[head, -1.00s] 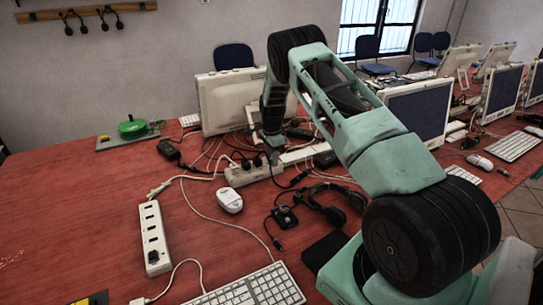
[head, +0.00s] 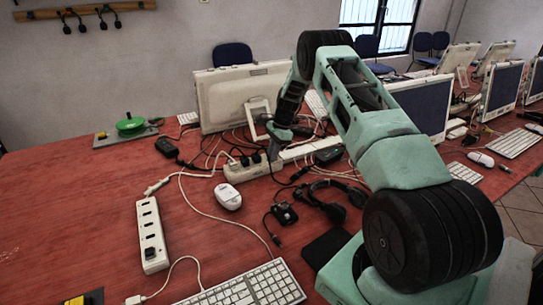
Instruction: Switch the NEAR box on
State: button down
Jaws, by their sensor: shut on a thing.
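A white power strip (head: 152,238) with several dark sockets lies at the near left, with a small dark block at its lower end. A second white strip (head: 250,170) lies farther back, with black plugs in it. The frames do not say which is called the near box. My gripper (head: 274,155) points down at the right end of the farther strip, well away from the nearer strip. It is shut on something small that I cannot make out. Its fingertips are small and partly merge with the cables and plugs behind.
Tangled cables (head: 215,150) surround the farther strip. A white mouse (head: 228,196), a dark headset (head: 335,203) and a white keyboard (head: 250,287) lie nearer. A monitor (head: 237,95) stands behind my gripper. A green round object (head: 130,126) lies far left. The left tabletop is largely clear.

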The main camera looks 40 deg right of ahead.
dwell(0.3)
jog(key=c, duration=1.3)
grip_release()
jog(key=shift+r, duration=0.1)
jog(key=v, duration=0.5)
jog(key=b+v, duration=0.1)
jog(key=v, duration=0.5)
jog(key=b+v, duration=0.1)
jog(key=v, duration=0.5)
jog(key=shift+s+d, duration=0.15)
jog(key=shift+d, duration=0.25)
jog(key=shift+a, duration=0.1)
